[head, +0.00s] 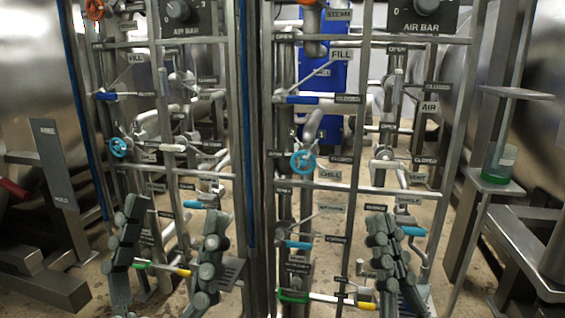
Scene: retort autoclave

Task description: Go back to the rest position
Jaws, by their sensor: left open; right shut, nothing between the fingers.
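My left gripper (174,212) is in the lower left of the head view, fingers pointing up and spread wide apart. It is empty, in front of the left pipe rack. My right gripper (382,222) is at the lower right of the middle, fingers together with nothing between them, in front of the right pipe rack. Both grippers hide parts of the lower pipes and handles. I cannot tell whether either touches the rack.
Valve levers stand close behind both grippers, including a green-handled one (294,296) and a blue one (297,244). A blue handwheel (303,162) is higher up. A green container (499,163) stands on a small shelf (494,184) at right. A grey sign plate (53,165) stands at left.

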